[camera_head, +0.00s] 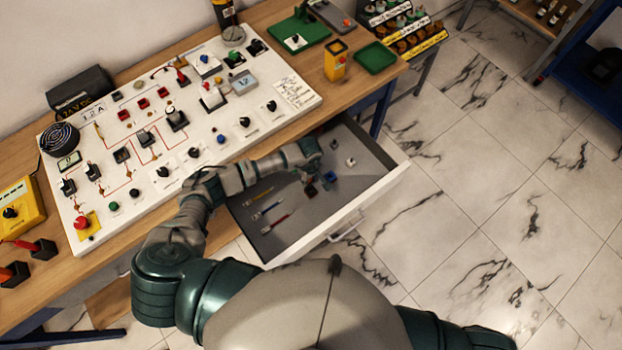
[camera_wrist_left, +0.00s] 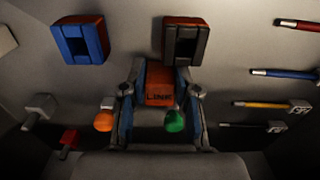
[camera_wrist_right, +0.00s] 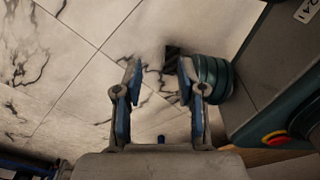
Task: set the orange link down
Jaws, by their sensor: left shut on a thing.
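The orange link (camera_wrist_left: 160,90) is a small block with dark lettering, held between the fingertips of my left gripper (camera_wrist_left: 160,86). In the head view my left gripper (camera_head: 313,178) reaches down inside the open drawer (camera_head: 378,183). The link is hard to make out there. I cannot tell whether the link touches the drawer floor. My right gripper (camera_wrist_right: 160,75) is open and empty, with tiled floor behind it in the right wrist view.
A blue-and-red block (camera_wrist_left: 82,40) and a dark red-and-black block (camera_wrist_left: 190,42) lie just beyond the link. Several coloured probes (camera_head: 265,208) lie toward the drawer's left. Orange (camera_wrist_left: 103,120) and green (camera_wrist_left: 175,121) knobs show near the fingers. The white panel (camera_head: 215,150) stands behind the drawer.

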